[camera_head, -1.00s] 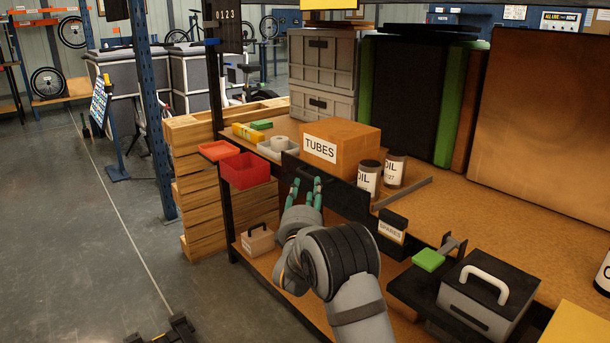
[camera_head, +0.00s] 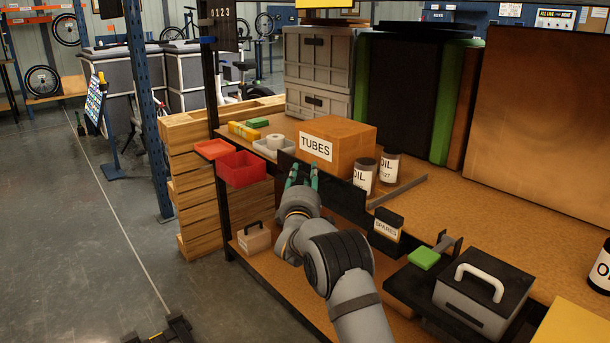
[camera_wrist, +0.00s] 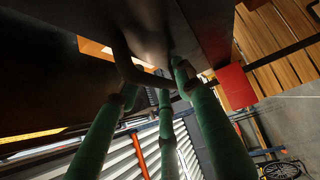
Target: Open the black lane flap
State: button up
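The black lane flap (camera_head: 340,194) is an upright dark panel at the shelf's front edge, below the TUBES box. In the wrist view a dark surface (camera_wrist: 150,22), seemingly the flap, fills the top, with a bent dark bar (camera_wrist: 127,68) like a handle on it. My gripper (camera_head: 302,176) is at the flap's left part, its green fingers pointing up and visibly apart. In the wrist view the fingers (camera_wrist: 152,92) reach up on both sides of the bar. I cannot tell whether they touch it.
The TUBES box (camera_head: 345,150) and two oil cans (camera_head: 388,167) stand behind the flap. A red bin (camera_head: 241,169) hangs to the left. A SPARES box (camera_head: 386,228) and a grey toolbox (camera_head: 484,295) are to the right. A small case (camera_head: 254,239) sits on the lower shelf.

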jog(key=shift+c, duration=1.2)
grip_shut()
